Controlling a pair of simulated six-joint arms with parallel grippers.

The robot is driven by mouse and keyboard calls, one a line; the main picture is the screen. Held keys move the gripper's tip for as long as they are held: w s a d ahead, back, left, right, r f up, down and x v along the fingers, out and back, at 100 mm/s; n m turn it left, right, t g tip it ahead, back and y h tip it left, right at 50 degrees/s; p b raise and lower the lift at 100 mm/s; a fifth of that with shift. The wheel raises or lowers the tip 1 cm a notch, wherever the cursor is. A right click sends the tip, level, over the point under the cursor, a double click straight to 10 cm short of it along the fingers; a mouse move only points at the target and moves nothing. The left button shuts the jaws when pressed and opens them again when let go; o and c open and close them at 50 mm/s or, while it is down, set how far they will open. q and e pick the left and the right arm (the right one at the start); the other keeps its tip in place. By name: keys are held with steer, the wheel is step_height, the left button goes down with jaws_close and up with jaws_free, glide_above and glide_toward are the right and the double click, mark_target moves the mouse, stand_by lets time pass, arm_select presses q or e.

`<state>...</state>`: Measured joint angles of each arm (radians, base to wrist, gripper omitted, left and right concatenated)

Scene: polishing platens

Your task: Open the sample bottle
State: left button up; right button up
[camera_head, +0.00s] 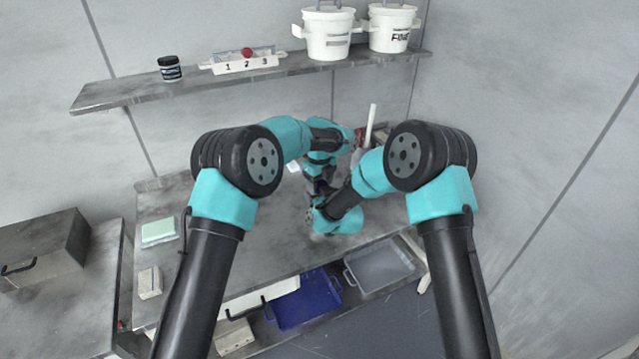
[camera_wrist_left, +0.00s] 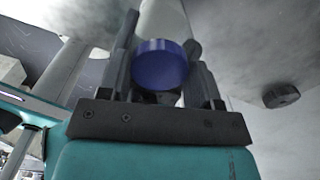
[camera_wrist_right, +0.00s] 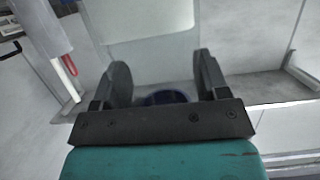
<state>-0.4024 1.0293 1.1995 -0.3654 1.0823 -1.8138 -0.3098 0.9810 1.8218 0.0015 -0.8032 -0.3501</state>
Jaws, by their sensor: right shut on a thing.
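The sample bottle's round blue cap (camera_wrist_left: 160,65) shows in the left wrist view, between the two fingers of my left gripper (camera_wrist_left: 160,60). A pale body shows behind the cap. The fingers lie close on either side of the cap; whether they press on it is unclear. In the right wrist view my right gripper (camera_wrist_right: 161,78) is shut on the bottle, whose pale body is hard to make out against the background. A dark blue round part (camera_wrist_right: 165,97) shows low between its fingers. In the head view both grippers meet above the worktable, and my arms largely hide the bottle.
The worktable (camera_head: 255,235) is mostly clear around my grippers. The wall shelf (camera_head: 130,92) holds a jar, a numbered rack and white buckets.

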arm_select(q)
steer(key=o, duration=0.4)
steer(key=shift+r, duration=0.1)
steer(key=shift+r, duration=2.2)
steer(key=shift+c, duration=0.4)
steer(key=shift+r+m, duration=1.7)
